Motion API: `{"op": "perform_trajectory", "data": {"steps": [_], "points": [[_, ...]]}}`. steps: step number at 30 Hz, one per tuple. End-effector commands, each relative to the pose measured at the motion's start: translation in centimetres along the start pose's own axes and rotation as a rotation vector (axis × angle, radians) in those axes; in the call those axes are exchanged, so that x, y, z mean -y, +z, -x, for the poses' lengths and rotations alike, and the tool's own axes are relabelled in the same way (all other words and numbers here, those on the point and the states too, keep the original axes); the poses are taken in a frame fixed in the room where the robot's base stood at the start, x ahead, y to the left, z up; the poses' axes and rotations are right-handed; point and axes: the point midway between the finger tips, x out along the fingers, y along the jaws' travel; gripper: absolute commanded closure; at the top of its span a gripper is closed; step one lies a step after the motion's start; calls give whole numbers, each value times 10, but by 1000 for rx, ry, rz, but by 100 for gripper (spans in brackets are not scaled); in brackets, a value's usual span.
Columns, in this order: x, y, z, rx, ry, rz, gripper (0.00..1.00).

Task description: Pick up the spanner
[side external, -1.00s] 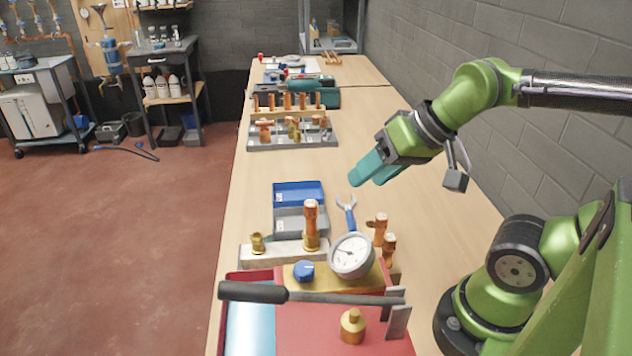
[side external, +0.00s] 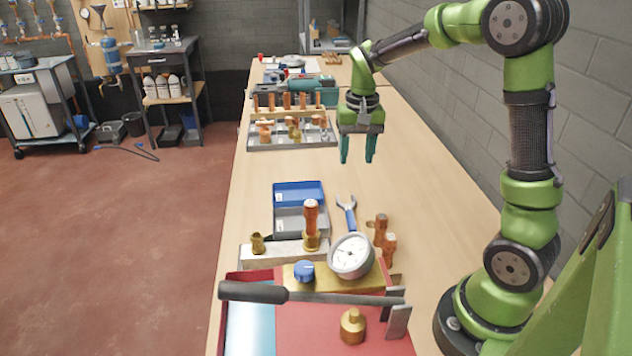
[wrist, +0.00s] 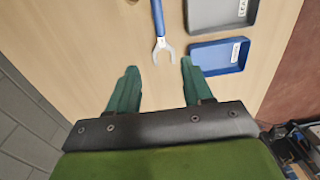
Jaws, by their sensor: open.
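The spanner (side external: 349,214) lies on the wooden bench, with a silver open jaw and a blue handle. Its lower end is hidden behind the pressure gauge in the side view. In the wrist view the spanner (wrist: 160,34) shows its jaw between and just beyond my fingertips, with the handle running off the top edge. My gripper (side external: 357,162) points down above the bench, behind the spanner in the side view, with nothing between its fingers. Its two teal fingers are apart in the wrist view (wrist: 158,70).
A blue tray (side external: 298,186) and a grey tray (side external: 281,222) lie left of the spanner. The gauge (side external: 351,256), copper fittings (side external: 381,229) and a red case (side external: 384,339) crowd the near side. A fittings rack (side external: 257,142) stands farther back. Bench between is clear.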

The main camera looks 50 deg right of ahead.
Motion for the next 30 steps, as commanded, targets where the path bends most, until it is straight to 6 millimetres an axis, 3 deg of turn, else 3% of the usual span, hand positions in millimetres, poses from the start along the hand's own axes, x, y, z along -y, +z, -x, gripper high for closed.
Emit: {"op": "perform_trajectory", "data": {"steps": [2, 5, 19, 30], "points": [[-2, -12, 2, 4, 24, -25, 50], [-3, -12, 5, 7, 30, -39, 50], [-5, -7, -87, 16, 30, -43, 50], [-2, -5, -121, 15, 29, -41, 50]]}}
